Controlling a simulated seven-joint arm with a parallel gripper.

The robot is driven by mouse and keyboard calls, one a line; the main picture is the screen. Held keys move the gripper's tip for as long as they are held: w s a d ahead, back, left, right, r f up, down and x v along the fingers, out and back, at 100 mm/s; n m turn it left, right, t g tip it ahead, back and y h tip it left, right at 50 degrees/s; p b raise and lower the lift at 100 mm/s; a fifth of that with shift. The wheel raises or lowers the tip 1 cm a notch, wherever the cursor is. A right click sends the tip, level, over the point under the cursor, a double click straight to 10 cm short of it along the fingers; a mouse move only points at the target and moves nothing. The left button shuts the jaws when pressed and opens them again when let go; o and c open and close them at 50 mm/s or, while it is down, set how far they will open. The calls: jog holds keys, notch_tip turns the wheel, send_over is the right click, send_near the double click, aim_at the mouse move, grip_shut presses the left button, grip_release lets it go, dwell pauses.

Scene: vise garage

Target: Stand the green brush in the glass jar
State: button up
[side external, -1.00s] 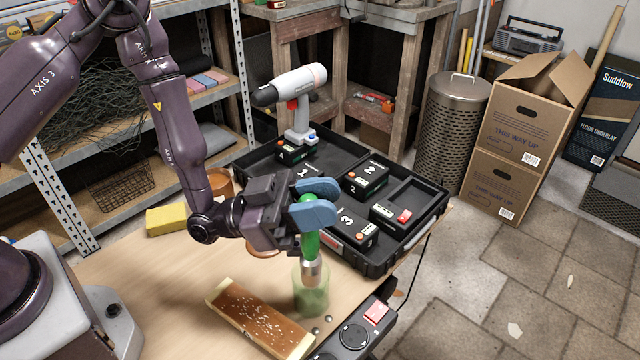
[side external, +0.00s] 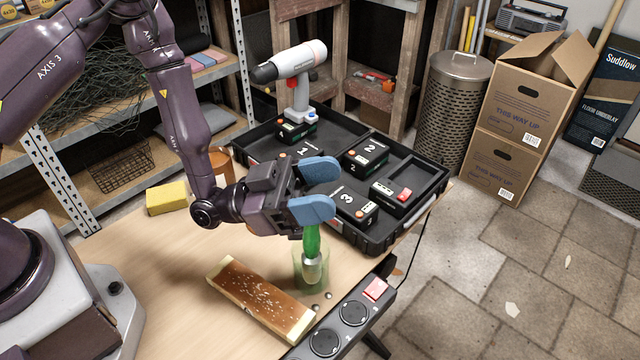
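The green brush (side external: 312,243) stands in the glass jar (side external: 311,279), with its metal ferrule inside the jar and the green handle pointing up out of the rim. The jar is greenish and see-through, near the table's right edge. My gripper (side external: 315,189) is just above the top of the handle. Its two blue fingers are spread apart with an empty gap between them. The near finger overlaps the handle's top in this view, so I cannot tell whether they touch.
A power strip (side external: 345,322) runs along the table's front right edge. A black tray (side external: 377,240) with battery packs and a drill (side external: 293,75) stands behind. A yellow sponge (side external: 167,197) lies at the left.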

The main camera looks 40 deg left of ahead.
jog(key=shift+f, duration=0.2)
jog(key=v, duration=1.3)
jog(key=shift+r, duration=0.15)
